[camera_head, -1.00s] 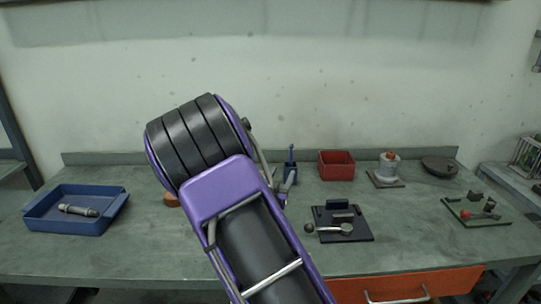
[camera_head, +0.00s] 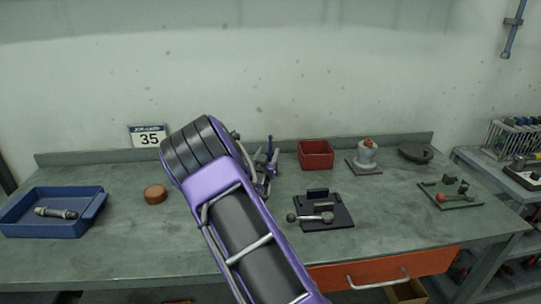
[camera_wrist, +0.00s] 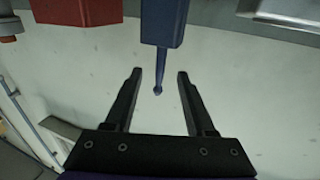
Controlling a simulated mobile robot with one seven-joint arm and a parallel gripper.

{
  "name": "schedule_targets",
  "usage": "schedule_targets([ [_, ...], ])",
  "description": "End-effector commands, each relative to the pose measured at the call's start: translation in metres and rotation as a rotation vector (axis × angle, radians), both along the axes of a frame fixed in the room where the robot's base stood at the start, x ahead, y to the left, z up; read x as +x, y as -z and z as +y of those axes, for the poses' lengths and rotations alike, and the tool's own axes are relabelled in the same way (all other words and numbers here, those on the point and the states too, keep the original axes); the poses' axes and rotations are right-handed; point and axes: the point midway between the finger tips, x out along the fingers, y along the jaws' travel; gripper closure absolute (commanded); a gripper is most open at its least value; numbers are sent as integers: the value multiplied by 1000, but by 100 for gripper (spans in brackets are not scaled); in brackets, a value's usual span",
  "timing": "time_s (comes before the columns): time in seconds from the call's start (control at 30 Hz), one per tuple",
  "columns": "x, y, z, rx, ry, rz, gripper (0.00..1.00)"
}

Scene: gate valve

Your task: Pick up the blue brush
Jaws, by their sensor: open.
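The blue brush (camera_head: 270,144) stands upright near the back of the bench in the head view, with its thin handle up; its lower part is partly hidden by my gripper. In the wrist view, the brush's thin handle (camera_wrist: 161,66) hangs from a wider blue block (camera_wrist: 162,24), as the picture is turned over. I cannot tell whether that block is the brush's head or a holder. My gripper (camera_wrist: 160,73) is open, with one finger on each side of the handle's end; it also shows in the head view (camera_head: 266,159). No contact is visible.
A red box (camera_head: 316,155) stands right of the brush, and also shows in the wrist view (camera_wrist: 76,11). A dark plate with a lever (camera_head: 322,212) lies in front. A blue tray (camera_head: 95,208) and a round brown piece (camera_head: 155,194) are left. The wall rises behind.

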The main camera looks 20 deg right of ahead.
Motion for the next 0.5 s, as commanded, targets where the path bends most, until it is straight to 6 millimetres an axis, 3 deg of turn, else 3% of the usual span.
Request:
schedule_targets([
  [0.23, 30, 0, -17, 0, 1, -1, 45],
  [0.5, 38, 0, -21, 0, 1, 0, 45],
])
